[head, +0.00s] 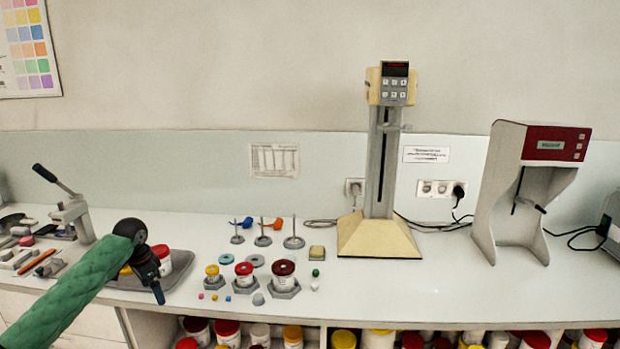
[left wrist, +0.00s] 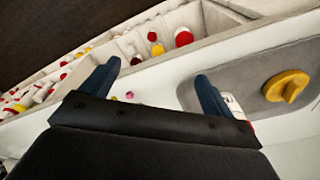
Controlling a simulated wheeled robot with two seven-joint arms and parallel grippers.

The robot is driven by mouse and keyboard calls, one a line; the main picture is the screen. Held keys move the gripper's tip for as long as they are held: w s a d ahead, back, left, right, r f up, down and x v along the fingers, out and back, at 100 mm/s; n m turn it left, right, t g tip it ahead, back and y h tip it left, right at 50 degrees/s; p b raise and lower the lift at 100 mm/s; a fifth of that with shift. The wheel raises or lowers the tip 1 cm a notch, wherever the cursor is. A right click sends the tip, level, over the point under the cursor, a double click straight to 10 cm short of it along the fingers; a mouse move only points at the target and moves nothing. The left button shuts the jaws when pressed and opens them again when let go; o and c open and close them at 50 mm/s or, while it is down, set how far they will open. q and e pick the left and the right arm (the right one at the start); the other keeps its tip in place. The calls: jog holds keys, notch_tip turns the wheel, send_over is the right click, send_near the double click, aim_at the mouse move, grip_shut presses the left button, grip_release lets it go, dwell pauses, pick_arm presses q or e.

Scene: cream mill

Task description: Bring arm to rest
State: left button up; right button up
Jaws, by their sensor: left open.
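My left gripper (head: 158,292) hangs at the end of a green-sleeved arm from the left in the head view, above the counter by the grey tray. In the left wrist view its two dark fingers (left wrist: 157,84) are spread apart, with nothing held between them. The grey tray (head: 184,279) lies beside and partly behind the gripper. A jar with a red lid (head: 161,251) and a yellow thing (head: 126,270) are on it, partly hidden by my arm. The yellow thing also shows in the left wrist view (left wrist: 287,86). My right gripper is out of view.
Several small jars on hexagonal bases, such as the dark-red-lidded one (head: 284,277), stand right of the gripper. A cream mixer (head: 378,238) and a red-topped machine (head: 545,142) stand farther right. Shelves with jars (head: 228,331) lie below the counter. The counter's right front (head: 440,295) is clear.

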pick_arm(q)
jog(key=s+d+f+t, duration=0.1)
jog(key=s+d+f, duration=1.8)
jog(key=d, duration=0.2)
jog(key=s+d+f+n, duration=0.1)
jog(key=s+d, duration=0.1)
jog(key=s, duration=0.5)
jog(key=s+d+f+n, duration=0.2)
jog(key=s+d, duration=0.1)
jog(key=s, duration=0.4)
jog(key=shift+s+a+r+n+t, duration=0.8)
jog(key=shift+s+r+n, duration=0.8)
jog(key=shift+s, duration=5.85)
notch_tip(320, 180, down, 22)
jog(key=w+d+g, duration=0.1)
jog(key=w+d, duration=0.1)
jog(key=s+f, duration=0.3)
jog(key=f, duration=0.8)
jog(key=s+d+f+g, duration=0.1)
jog(key=s+f, duration=0.3)
jog(key=f, duration=0.6)
jog(key=shift+s+f, duration=0.2)
jog(key=shift+f, duration=0.2)
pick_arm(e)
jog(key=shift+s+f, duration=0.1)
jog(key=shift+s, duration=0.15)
